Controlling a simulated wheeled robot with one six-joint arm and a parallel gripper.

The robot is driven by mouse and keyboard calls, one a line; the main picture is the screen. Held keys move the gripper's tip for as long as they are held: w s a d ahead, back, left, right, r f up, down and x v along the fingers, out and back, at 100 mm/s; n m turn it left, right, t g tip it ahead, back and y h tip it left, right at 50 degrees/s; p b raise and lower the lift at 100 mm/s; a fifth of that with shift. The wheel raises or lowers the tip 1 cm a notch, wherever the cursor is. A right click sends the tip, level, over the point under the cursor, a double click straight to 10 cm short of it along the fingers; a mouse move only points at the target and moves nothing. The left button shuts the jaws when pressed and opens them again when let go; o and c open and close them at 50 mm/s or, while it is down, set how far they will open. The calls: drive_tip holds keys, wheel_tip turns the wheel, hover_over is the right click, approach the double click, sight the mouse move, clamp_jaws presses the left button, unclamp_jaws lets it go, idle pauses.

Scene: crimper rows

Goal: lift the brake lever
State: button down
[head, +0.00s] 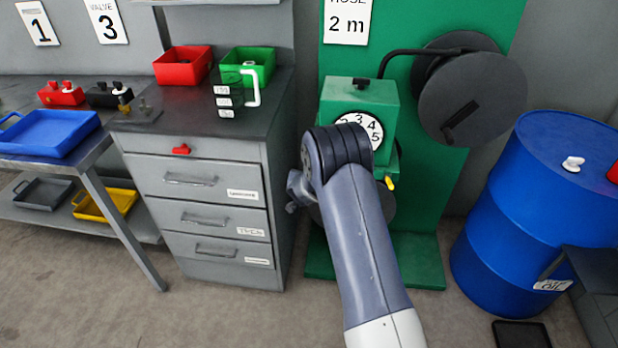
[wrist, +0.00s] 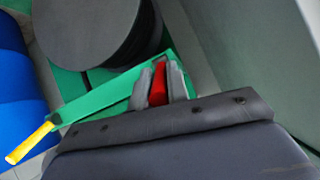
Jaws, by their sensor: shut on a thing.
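My gripper (wrist: 160,72) is in the wrist view, its two grey fingers shut on a red lever (wrist: 158,88), which looks like the brake lever. The fingers press on both sides of it, and its lower part is hidden by my gripper's body. A green bar with a yellow grip (wrist: 31,143) runs beside and behind the fingers, apart from the grip. In the head view, the green machine (head: 358,98) has a white numbered dial (head: 362,124); my arm covers its lower part, my gripper and the red lever. A yellow tip (head: 389,183) shows beside my arm.
A dark hose reel (head: 470,95) hangs on the green panel (head: 440,180). A blue drum (head: 525,225) stands at the right and a grey drawer cabinet (head: 205,200) at the left. A bench with a blue tray (head: 48,133) is farther left.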

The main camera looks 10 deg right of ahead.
drive_tip(key=c, duration=1.4)
unclamp_jaws()
drive_tip(key=shift+o, duration=0.2)
drive_tip(key=shift+r, duration=0.1)
drive_tip(key=v, duration=1)
drive_tip(key=shift+s+b, duration=0.3)
drive_tip(key=shift+b, duration=0.05)
drive_tip(key=shift+a+r, duration=0.1)
drive_tip(key=x, duration=1)
drive_tip(key=shift+w+f+p, duration=0.2)
drive_tip(key=shift+w+p, duration=0.15)
drive_tip(key=shift+p, duration=0.05)
